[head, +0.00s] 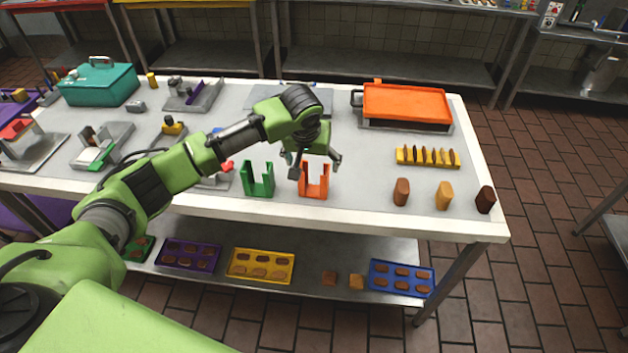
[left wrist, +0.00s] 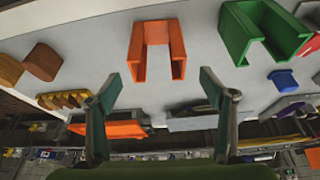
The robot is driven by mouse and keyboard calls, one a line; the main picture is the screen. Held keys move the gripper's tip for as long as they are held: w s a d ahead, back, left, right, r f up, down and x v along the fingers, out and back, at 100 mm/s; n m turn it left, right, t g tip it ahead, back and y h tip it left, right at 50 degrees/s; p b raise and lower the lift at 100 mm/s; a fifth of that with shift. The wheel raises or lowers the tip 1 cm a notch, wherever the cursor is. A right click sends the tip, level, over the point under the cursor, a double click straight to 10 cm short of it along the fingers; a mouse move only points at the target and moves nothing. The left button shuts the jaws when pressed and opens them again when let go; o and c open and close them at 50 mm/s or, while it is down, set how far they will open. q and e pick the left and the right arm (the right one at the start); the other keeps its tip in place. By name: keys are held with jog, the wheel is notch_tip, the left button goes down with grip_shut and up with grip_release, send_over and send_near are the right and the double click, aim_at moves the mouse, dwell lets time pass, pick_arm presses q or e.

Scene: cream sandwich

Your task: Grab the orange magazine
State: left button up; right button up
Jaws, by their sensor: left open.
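The orange magazine (head: 323,182) is a U-shaped holder standing upright near the table's front edge. It also shows in the left wrist view (left wrist: 138,52), at top centre. My left gripper (head: 315,168) is open, its fingers spread, over the table around the magazine's top in the head view. In the left wrist view the fingers (left wrist: 154,92) are apart with nothing between them, and the magazine lies beyond their tips. I cannot tell whether a finger touches it. My right gripper is not in view.
A similar green magazine (head: 258,182) stands just left. An orange-topped box (head: 405,105), a yellow rack (head: 428,157) and several brown and tan pieces (head: 443,195) are to the right. The white table (head: 365,195) is clear between the magazine and these pieces.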

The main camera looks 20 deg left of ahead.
pick_arm(q)
jog(key=shift+p+x, duration=0.4)
jog(key=shift+x, duration=1.45)
jog(key=shift+s+d, duration=0.15)
jog(key=c, duration=1.6)
jog(key=shift+c, duration=0.2)
jog(key=shift+r, duration=0.1)
